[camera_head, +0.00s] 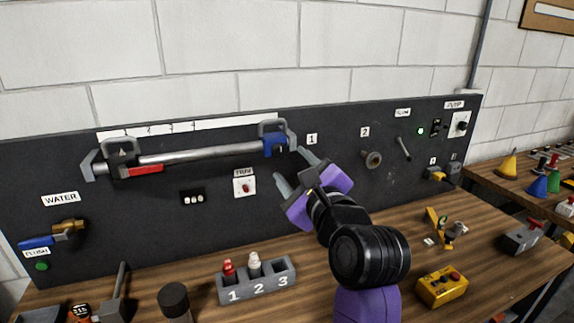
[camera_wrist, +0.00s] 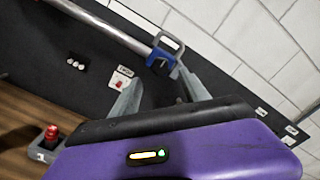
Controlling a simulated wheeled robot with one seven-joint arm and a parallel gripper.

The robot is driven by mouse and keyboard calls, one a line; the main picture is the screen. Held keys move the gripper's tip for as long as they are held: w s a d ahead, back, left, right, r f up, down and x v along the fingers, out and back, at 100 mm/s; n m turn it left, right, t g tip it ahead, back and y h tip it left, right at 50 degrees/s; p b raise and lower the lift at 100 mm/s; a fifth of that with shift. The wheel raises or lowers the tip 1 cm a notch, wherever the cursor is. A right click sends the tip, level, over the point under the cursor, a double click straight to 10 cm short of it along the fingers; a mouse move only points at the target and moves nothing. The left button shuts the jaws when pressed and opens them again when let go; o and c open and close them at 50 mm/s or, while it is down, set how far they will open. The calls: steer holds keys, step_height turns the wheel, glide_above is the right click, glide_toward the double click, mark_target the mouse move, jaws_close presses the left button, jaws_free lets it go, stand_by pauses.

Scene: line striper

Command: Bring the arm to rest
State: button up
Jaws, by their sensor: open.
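My arm reaches up from the bottom of the head view toward the black panel. My gripper (camera_head: 293,168) is open, with its two grey fingers spread and nothing between them. It is in front of the panel, below and right of the blue clamp (camera_head: 275,145) on the metal rail (camera_head: 200,154). In the wrist view my gripper (camera_wrist: 162,92) shows its fingers apart, with the blue clamp (camera_wrist: 160,57) beyond the right finger. I cannot tell from these views whether that finger touches the clamp or its bracket.
The panel (camera_head: 120,240) carries a switch (camera_head: 244,186), a blue-handled valve (camera_head: 55,235) and a round knob (camera_head: 373,159). On the wooden bench stand a numbered grey holder (camera_head: 256,283), a yellow box (camera_head: 441,287) and a dark cylinder (camera_head: 174,300). Open air lies above the panel.

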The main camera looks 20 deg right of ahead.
steer(key=shift+s, duration=0.75)
